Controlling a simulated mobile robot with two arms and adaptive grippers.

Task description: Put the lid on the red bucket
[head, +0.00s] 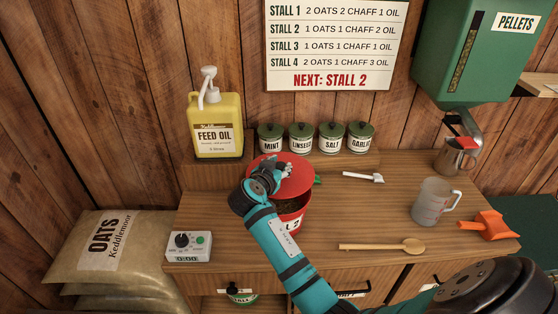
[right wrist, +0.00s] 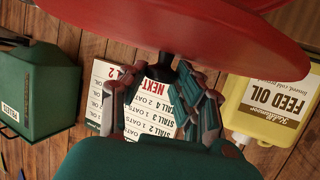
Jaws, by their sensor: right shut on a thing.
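The red bucket (head: 293,225) stands on the wooden counter, its label partly hidden by my right arm. Dark contents show through the gap under the lid. The red lid (head: 305,181) is in my right gripper (head: 282,175), above the bucket's mouth and apart from the near rim; whether the far side touches is hidden. In the right wrist view the lid (right wrist: 200,32) fills the top of the picture. Its black knob (right wrist: 163,68) sits between the fingers of my right gripper (right wrist: 160,88), which is shut on it. My left gripper is not in view.
A yellow feed oil jug (head: 218,130) and several green-lidded tins (head: 302,138) stand behind. A control box (head: 188,246) is at front left.

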